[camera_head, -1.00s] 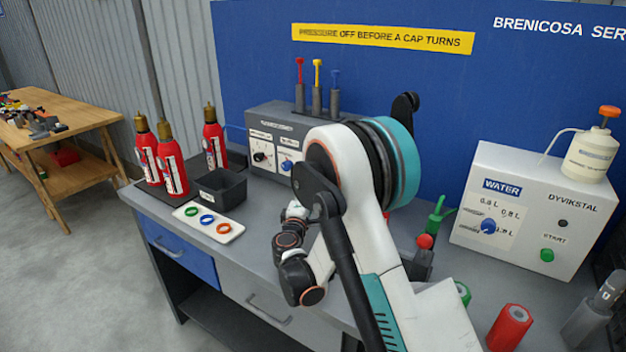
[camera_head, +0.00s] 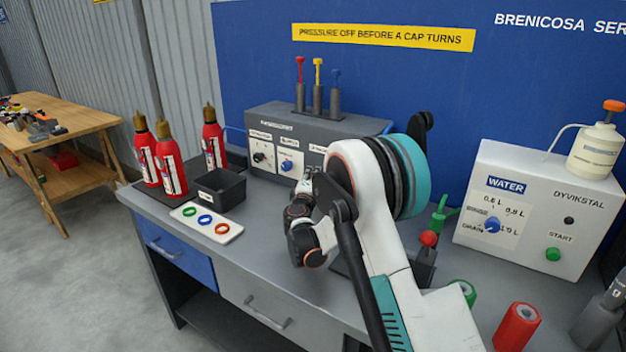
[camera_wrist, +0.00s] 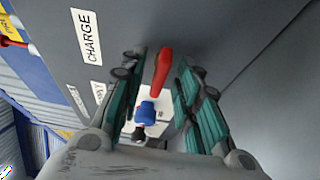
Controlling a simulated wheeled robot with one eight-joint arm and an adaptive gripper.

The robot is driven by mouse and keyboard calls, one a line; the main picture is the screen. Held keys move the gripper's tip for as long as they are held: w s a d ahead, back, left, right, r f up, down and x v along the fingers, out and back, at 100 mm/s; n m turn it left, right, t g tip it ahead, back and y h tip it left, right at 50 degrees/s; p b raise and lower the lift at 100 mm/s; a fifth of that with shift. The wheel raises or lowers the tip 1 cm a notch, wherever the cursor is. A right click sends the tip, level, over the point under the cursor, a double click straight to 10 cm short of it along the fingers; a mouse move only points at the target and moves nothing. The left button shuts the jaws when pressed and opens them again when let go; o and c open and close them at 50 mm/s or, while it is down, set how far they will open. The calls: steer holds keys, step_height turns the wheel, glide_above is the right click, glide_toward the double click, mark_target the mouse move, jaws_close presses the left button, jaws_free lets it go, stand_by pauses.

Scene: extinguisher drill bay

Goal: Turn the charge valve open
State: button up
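In the wrist view a red lever handle (camera_wrist: 163,70) stands out from a grey panel beside a white label reading CHARGE (camera_wrist: 88,37); I take it to be the charge valve. My gripper (camera_wrist: 158,66) is open, with its teal-padded fingers on either side of the lever. Gaps show between the lever and both fingers, so it is not clamped. In the head view the grey control box (camera_head: 275,125) stands at the back of the bench. My arm covers its right part, hiding the lever and the gripper there.
A blue knob (camera_wrist: 147,111) shows just beyond the lever in the wrist view. Red extinguishers (camera_head: 170,165), a dark bin (camera_head: 219,191) and a ring tray (camera_head: 195,232) stand left of my arm. The water unit (camera_head: 525,170) stands to the right.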

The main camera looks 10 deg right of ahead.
jaws_close()
steer(key=shift+n, duration=0.3)
steer(key=n+g+p, duration=0.2)
steer(key=n, duration=0.2)
steer(key=n+g+h+p, duration=0.1)
steer(key=n+g+p, duration=0.1)
steer(key=n, duration=0.2)
steer(key=n+g+h+p, duration=0.1)
steer(key=n+g, duration=0.2)
steer(key=n, duration=0.1)
steer(key=shift+w+a+r+n+p, duration=0.2)
steer(key=shift+a+r+n+p, duration=0.1)
steer(key=shift+p, duration=0.1)
stand_by(0.6)
